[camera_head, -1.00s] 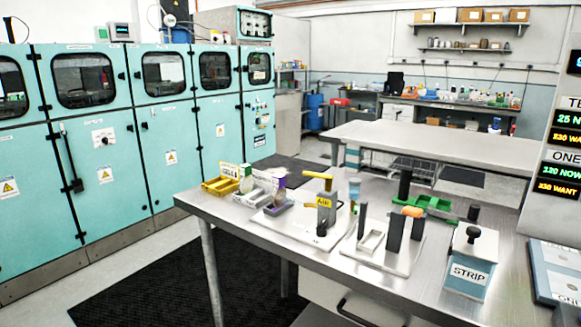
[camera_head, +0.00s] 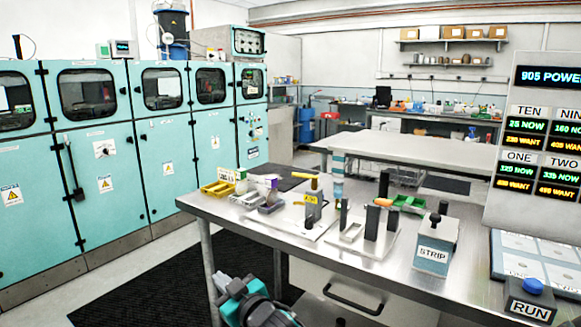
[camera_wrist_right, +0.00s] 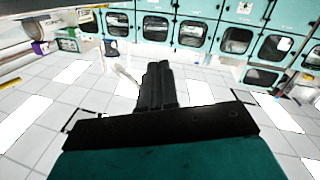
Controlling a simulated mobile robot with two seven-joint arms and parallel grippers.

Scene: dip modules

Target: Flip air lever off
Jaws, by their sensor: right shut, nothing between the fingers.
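The handle lies roughly level and points left. My right gripper (camera_head: 228,284) is at the bottom of the head view, in front of the bench's near edge, low and well apart from the lever. Its fingers (camera_wrist_right: 157,82) are together and empty in the right wrist view. My left gripper is not in view.
Beside the lever stand a white plate with dark posts (camera_head: 371,220) and a STRIP box (camera_head: 436,245). A RUN button box (camera_head: 530,300) and display panel (camera_head: 545,140) are at the right. The bench front is clear.

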